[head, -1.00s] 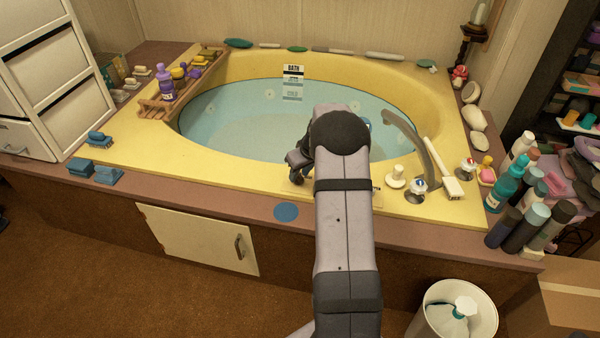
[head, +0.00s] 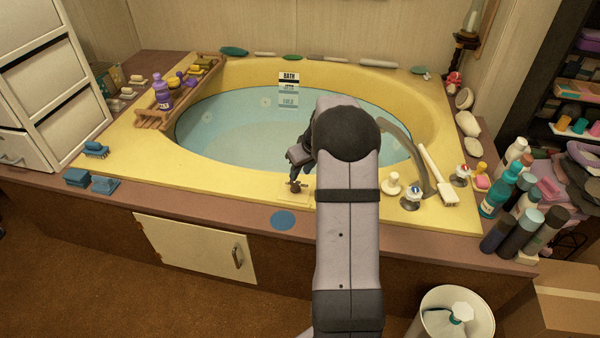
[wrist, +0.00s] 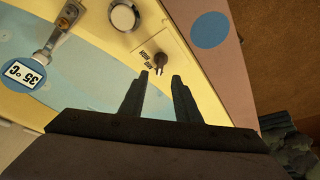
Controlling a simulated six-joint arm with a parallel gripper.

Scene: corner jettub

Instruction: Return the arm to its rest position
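My gripper (head: 297,172) is at the near rim of the tub, partly hidden behind my own arm in the head view. In the wrist view its two dark fingers (wrist: 160,77) stand apart with nothing between them. Just past the fingertips is a small cream plate with a dark switch knob (wrist: 159,60); the plate also shows on the yellow rim in the head view (head: 291,193). The fingers look apart from the knob. My arm reaches forward over the tub's front edge.
The yellow tub (head: 150,155) holds water. Taps (head: 411,196) and a curved spout stand right of my arm, with bottles (head: 519,238) beyond. A wooden rack (head: 154,118) lies at left. A blue disc (head: 283,220) is on the front ledge; a bin (head: 488,318) stands below.

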